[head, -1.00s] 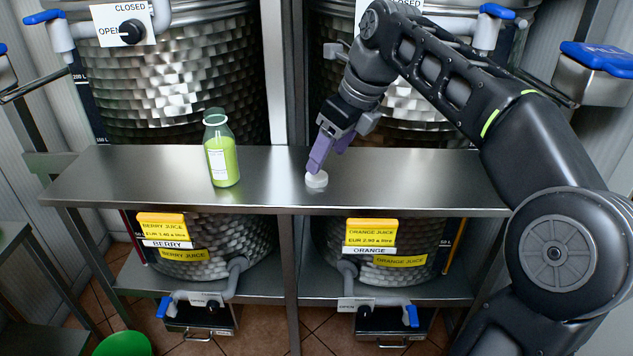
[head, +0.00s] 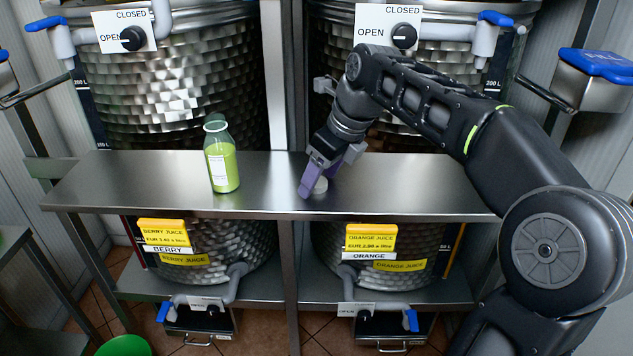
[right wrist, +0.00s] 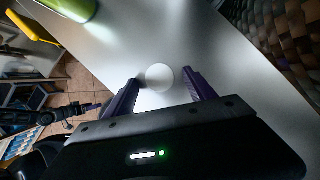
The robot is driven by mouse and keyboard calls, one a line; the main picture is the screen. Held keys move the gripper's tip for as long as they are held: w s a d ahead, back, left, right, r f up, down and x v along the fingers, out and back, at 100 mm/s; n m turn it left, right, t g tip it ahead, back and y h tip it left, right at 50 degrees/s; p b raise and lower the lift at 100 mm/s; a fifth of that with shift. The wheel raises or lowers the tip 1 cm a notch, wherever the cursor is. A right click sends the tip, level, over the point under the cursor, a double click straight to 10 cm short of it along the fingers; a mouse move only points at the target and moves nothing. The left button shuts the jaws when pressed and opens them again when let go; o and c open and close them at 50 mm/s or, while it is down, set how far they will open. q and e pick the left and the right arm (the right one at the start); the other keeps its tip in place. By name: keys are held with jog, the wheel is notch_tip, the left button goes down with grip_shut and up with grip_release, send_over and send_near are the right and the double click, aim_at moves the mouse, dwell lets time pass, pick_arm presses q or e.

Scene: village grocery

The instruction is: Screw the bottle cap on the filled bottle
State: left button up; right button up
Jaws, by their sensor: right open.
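The filled bottle (head: 222,168) stands upright and uncapped on the left part of the steel shelf (head: 120,180). It holds light green liquid and bears a white label; its lower part also shows at the top left of the right wrist view (right wrist: 75,8). The white bottle cap (head: 320,186) lies on the shelf to the right of the bottle. My right gripper (head: 315,184) is open and low at the shelf, with its purple fingers around the cap. In the right wrist view the cap (right wrist: 159,77) lies between the fingertips, with a gap on the right side.
Two large steel juice tanks (head: 180,100) stand behind the shelf. Yellow price signs (head: 371,236) and taps hang below its front edge. The shelf is clear between bottle and cap and to the right. A green bin (head: 124,346) stands on the floor.

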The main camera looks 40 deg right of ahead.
jog(key=shift+c, duration=0.2)
jog(key=c, duration=1.3)
